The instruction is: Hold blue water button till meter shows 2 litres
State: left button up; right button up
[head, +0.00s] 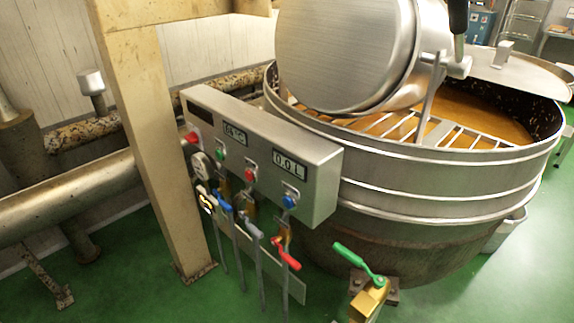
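The blue water button (289,201) sits on the front of the metal control box (318,205), near its right end, and stands clear with nothing touching it. The meter (289,164) just above it reads 0.0 L. A green button (220,154) and a red button (250,174) sit to its left on the same box. Neither of my grippers shows in the head view.
The large steel kettle (400,200) holding brown liquid stands right behind the box. A beige post (150,130) stands to the left. Valves with blue, grey, red and green handles (357,262) stick out below.

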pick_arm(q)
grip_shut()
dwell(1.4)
